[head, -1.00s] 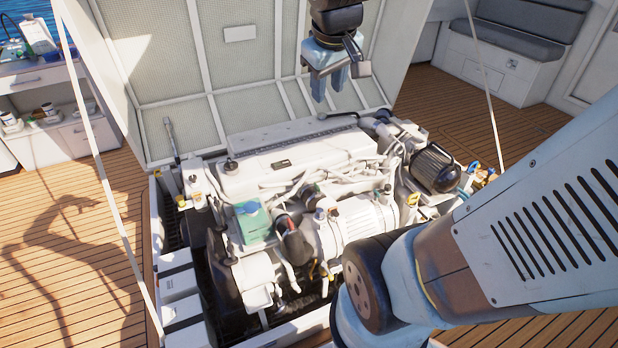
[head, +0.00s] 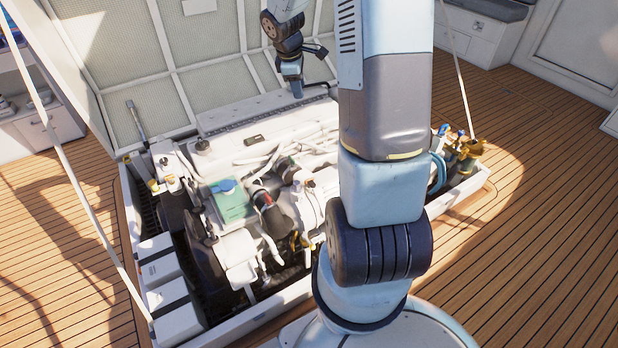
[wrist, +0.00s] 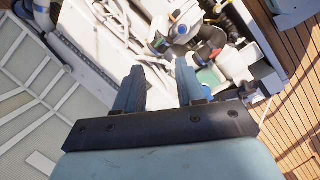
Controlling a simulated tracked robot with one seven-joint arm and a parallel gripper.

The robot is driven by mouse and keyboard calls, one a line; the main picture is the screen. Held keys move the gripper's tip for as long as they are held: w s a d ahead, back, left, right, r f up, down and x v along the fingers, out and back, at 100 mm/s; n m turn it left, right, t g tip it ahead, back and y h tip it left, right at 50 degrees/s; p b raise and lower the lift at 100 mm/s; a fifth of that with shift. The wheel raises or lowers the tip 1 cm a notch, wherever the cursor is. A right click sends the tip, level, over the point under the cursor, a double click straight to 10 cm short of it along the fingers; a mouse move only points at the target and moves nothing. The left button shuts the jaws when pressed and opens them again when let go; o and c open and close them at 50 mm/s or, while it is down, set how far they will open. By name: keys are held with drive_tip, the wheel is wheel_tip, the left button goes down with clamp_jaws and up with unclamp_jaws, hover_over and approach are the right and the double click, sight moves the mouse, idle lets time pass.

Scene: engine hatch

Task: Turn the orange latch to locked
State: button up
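My gripper (head: 296,88) hangs above the far side of the engine, in front of the raised hatch lid. In the wrist view its two blue fingers (wrist: 160,84) are apart with nothing between them. The white engine (head: 265,150) sits in the open bay below. I cannot clearly make out an orange latch. A small yellow-orange part (head: 153,185) shows at the bay's left side, and another (head: 295,241) low on the engine front; both are too small to identify. My arm hides the right part of the engine in the head view.
The raised hatch lid (head: 215,80) stands behind the engine, with stay lines at both sides. A teal box (head: 231,203) sits on the engine. Brass fittings with blue handles (head: 462,148) stand at the bay's right end. Wooden deck (head: 540,200) is clear at right.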

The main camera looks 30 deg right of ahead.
drive_tip(key=w+d+f+n+g+y, duration=0.1)
drive_tip(key=w+d+f+n, duration=0.1)
drive_tip(key=f, duration=0.6)
drive_tip(key=w+d+f+n, duration=0.2)
drive_tip(key=f, duration=0.5)
drive_tip(key=n+y, duration=0.2)
drive_tip(key=n, duration=0.1)
hover_over(309, 179)
wheel_tip(309, 179, down, 17)
wheel_tip(309, 179, down, 15)
drive_tip(key=shift+w+d+r, duration=0.1)
drive_tip(key=shift+r, duration=0.05)
drive_tip(key=shift+c, duration=0.4)
clamp_jaws()
